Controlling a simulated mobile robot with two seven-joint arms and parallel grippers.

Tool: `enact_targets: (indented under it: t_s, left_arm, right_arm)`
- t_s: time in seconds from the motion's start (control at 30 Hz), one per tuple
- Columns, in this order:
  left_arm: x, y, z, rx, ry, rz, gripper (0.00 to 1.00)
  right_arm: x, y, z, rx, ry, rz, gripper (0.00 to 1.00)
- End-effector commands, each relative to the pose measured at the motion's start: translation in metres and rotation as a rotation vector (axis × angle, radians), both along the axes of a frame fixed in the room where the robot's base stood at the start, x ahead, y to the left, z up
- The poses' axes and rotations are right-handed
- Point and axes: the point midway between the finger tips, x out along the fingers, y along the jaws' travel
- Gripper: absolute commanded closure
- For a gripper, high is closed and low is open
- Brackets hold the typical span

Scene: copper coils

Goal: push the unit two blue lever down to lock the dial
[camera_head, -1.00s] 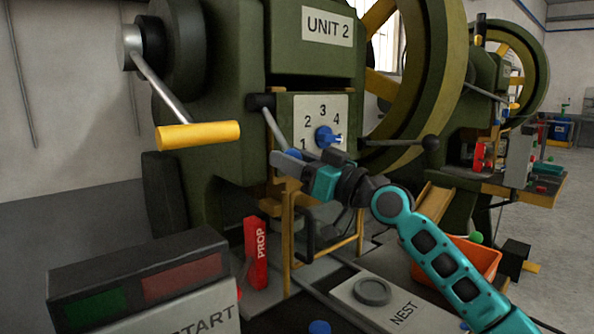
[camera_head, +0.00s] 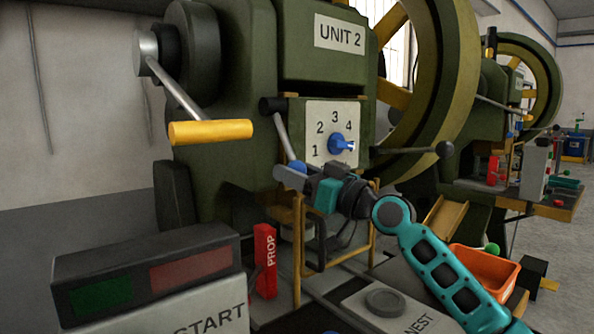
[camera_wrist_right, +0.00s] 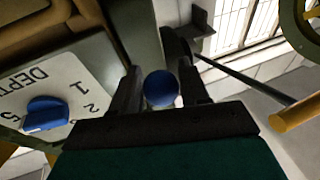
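The unit two lever (camera_head: 284,138) is a grey rod with a round blue knob (camera_head: 298,167). It hangs from a dark pivot left of the dial plate and slants down to the right. My right gripper (camera_head: 291,172) is at the lever's lower end. In the right wrist view, the blue knob (camera_wrist_right: 161,89) sits between the two fingers (camera_wrist_right: 161,80), which close against its sides. My left gripper is not in view.
A black-knobbed rod (camera_head: 443,150) sticks out right of the dial. A yellow-handled crank (camera_head: 210,132) is at upper left. A red prop (camera_head: 265,260), a start box (camera_head: 145,280) and an orange bin (camera_head: 486,273) stand below.

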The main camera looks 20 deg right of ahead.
Motion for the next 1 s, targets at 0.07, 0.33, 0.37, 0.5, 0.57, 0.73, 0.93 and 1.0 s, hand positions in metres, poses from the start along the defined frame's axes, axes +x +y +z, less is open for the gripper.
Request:
enact_targets:
  t_s: [0.07, 0.33, 0.37, 0.5, 0.57, 0.73, 0.93, 1.0]
  left_arm:
    - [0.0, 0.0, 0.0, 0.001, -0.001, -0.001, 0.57]
    - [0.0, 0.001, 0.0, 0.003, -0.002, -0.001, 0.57]
    - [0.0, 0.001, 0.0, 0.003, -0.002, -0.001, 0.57]
    - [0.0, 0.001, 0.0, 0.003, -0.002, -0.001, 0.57]
    - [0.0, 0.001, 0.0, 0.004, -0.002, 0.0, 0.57]
    - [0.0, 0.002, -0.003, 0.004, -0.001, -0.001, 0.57]
    - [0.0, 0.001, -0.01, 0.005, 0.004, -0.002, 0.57]
    - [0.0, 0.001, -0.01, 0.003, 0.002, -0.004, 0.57]
  right_arm:
    - [0.0, 0.0, -0.001, 0.001, 0.001, 0.0, 0.48]
    - [-0.001, 0.0, 0.003, 0.004, -0.007, 0.0, 0.36]
    - [-0.001, 0.0, 0.003, 0.004, -0.007, 0.0, 0.36]
    - [-0.004, -0.003, 0.002, 0.005, -0.008, -0.001, 0.36]
    - [-0.009, -0.007, 0.0, 0.004, -0.008, -0.002, 0.36]
    - [-0.033, -0.025, -0.009, 0.002, -0.006, -0.005, 0.36]
    - [-0.067, -0.048, -0.021, 0.0, -0.003, -0.001, 0.36]
    - [-0.077, -0.055, -0.024, 0.001, -0.003, -0.002, 0.36]
